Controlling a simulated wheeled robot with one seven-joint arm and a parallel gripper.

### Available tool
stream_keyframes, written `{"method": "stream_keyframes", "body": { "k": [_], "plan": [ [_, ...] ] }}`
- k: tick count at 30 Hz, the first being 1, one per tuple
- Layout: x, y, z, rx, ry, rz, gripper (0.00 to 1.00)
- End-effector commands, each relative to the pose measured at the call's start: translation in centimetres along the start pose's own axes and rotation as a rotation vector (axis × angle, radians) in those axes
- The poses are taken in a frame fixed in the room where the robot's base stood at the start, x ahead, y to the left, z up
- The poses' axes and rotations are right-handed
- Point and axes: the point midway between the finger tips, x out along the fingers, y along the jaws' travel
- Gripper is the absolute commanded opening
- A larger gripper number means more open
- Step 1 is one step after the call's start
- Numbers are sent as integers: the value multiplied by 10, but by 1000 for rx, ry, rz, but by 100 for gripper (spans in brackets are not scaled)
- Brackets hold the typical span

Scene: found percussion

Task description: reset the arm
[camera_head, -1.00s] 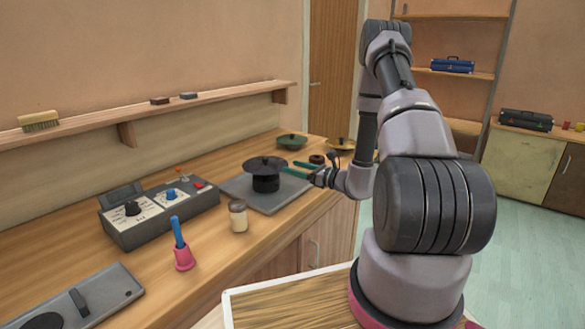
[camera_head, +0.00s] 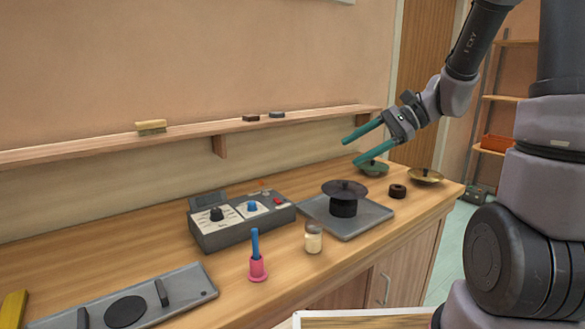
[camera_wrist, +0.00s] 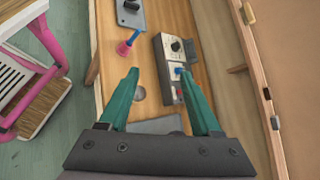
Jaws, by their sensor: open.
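My gripper (camera_head: 358,146) is raised in the air above the back right part of the wooden counter (camera_head: 295,262). Its two green fingers are spread apart with nothing between them. In the wrist view my gripper (camera_wrist: 165,97) also shows open and empty, pointing over the counter. A black cymbal-like disc (camera_head: 345,187) sits on a dark drum-like base on a grey plate (camera_head: 368,219), below and in front of the gripper. The gripper touches nothing that I can see.
A control box (camera_head: 240,222), a jar (camera_head: 313,239), a pink-and-blue bell (camera_head: 257,262) and a grey board (camera_head: 190,286) stand along the counter. A green dish (camera_head: 372,169), a dark ring (camera_head: 397,191) and a brass dish (camera_head: 425,177) lie at the right. A wall shelf (camera_head: 180,137) runs behind.

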Motion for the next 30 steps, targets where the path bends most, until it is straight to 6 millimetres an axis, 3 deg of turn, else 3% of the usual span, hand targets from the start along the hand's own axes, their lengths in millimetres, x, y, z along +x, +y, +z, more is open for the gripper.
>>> {"method": "stream_keyframes", "body": {
  "k": [1, 6, 12, 19, 24, 30],
  "plan": [
    [-7, 7, 15, -73, 53, 45, 65],
    [-34, 32, 44, -285, 246, 180, 65],
    [-76, 52, 67, -535, 508, 283, 65],
    [-124, 61, 88, -763, 779, 325, 65],
    [-141, 63, 96, -838, 876, 328, 65],
    [-144, 63, 97, -848, 892, 330, 65]
  ]
}}
